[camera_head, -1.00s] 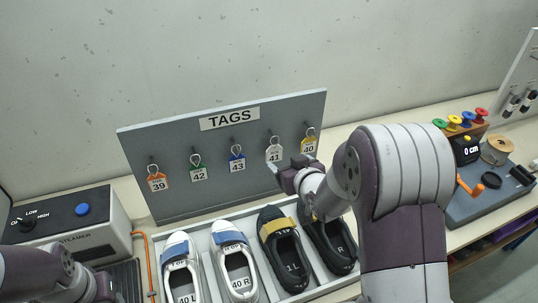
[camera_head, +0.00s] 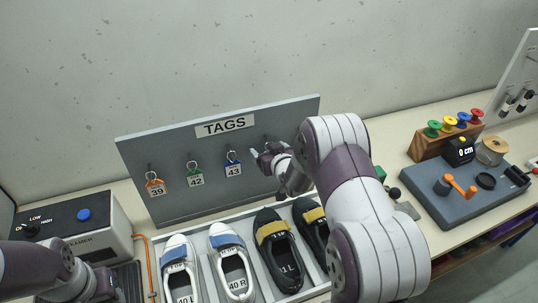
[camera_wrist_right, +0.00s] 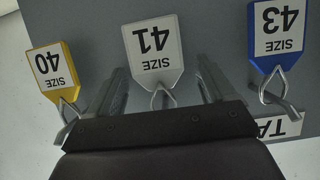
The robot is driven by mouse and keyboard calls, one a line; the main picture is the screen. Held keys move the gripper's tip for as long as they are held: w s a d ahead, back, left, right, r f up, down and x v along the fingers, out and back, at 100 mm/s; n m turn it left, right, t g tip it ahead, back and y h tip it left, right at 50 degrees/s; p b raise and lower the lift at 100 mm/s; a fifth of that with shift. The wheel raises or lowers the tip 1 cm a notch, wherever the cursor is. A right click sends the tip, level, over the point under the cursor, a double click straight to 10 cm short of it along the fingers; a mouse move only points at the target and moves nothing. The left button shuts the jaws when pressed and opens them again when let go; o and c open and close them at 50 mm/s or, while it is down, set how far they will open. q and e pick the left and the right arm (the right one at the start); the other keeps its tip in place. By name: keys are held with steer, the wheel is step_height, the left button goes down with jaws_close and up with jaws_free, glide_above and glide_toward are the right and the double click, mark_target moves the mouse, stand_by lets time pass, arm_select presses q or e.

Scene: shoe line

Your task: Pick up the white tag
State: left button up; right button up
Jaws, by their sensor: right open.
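The white tag (camera_wrist_right: 152,48) reads size 41, upside down in the right wrist view. It hangs by a metal ring on the grey tag board (camera_head: 205,201). My right gripper (camera_wrist_right: 162,85) is open, with one finger on each side of the tag in that view. I cannot tell whether either finger touches it. In the head view my right gripper (camera_head: 262,156) is at the right part of the board and hides the white tag. My left arm shows at the lower left, but its jaws are not in view.
A yellow tag 40 (camera_wrist_right: 52,74) and a blue tag 43 (camera_wrist_right: 279,38) hang on either side of the white one. Green 42 (camera_head: 195,178) and orange 39 (camera_head: 155,187) hang further left. Shoes (camera_head: 231,265) lie in a tray below the board.

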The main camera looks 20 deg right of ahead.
steer(key=shift+s+a+r, duration=0.1)
steer(key=c, duration=1.1)
steer(key=shift+o, duration=0.2)
steer(key=shift+r, duration=0.2)
steer(key=shift+r+b, duration=0.45)
steer(key=shift+b, duration=0.15)
steer(key=s+b, duration=0.4)
steer(key=s, duration=1.4)
steer(key=shift+a, duration=0.45)
